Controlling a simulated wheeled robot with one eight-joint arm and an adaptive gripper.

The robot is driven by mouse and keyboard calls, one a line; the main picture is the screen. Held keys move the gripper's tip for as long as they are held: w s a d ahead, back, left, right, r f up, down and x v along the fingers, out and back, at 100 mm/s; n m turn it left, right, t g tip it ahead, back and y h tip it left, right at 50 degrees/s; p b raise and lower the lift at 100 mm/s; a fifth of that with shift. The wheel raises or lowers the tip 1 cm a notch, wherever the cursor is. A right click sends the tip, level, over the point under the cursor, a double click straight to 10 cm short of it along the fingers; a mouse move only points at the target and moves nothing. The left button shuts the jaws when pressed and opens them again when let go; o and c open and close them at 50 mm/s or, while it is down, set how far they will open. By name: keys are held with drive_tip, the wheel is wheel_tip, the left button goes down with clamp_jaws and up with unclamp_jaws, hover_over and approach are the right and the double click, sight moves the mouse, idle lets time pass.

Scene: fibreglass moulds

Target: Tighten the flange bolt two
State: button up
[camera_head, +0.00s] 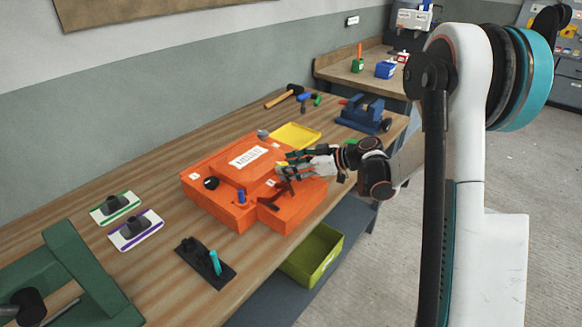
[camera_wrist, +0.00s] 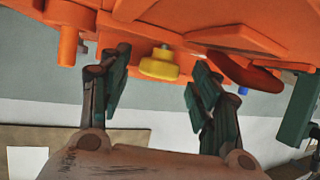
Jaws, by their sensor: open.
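An orange mould (camera_head: 225,205) with a white label on top sits on the wooden workbench. My gripper (camera_head: 284,170) is at its right part, just above the surface. In the wrist view my gripper (camera_wrist: 162,78) is open, with one finger on each side of a yellow knob-like bolt head (camera_wrist: 159,66) on the orange body (camera_wrist: 215,20). The knob has a small metal stud and both fingers look apart from it. No readable number shows which flange bolt it is. In the head view this knob is hidden by my gripper.
A black knob (camera_head: 211,183), a blue post (camera_head: 241,197) and a dark red-brown handle (camera_head: 281,190) stand on the mould. A yellow tray (camera_head: 296,135), a blue vise (camera_head: 364,115) and a hammer (camera_head: 284,96) lie behind. A green bin (camera_head: 313,254) is below the bench edge.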

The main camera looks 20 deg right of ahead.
drive_tip(key=c, duration=1)
drive_tip(key=shift+c, duration=0.2)
drive_tip(key=m+t+h, duration=0.2)
drive_tip(key=s+a+m+t+h, duration=0.1)
drive_tip(key=m, duration=0.1)
drive_tip(key=shift+b, duration=0.4)
drive_tip(key=shift+a+m+t+h, duration=0.15)
drive_tip(key=shift+m+t+h, duration=0.35)
drive_tip(key=shift+m+h, duration=0.5)
drive_tip(key=shift+a+m+t+h, duration=0.15)
drive_tip(key=shift+m+t+h, duration=0.35)
drive_tip(key=shift+m+h, duration=0.45)
drive_tip(key=shift+h+b, duration=0.3)
drive_tip(key=shift+h, duration=0.05)
drive_tip(key=o, duration=1)
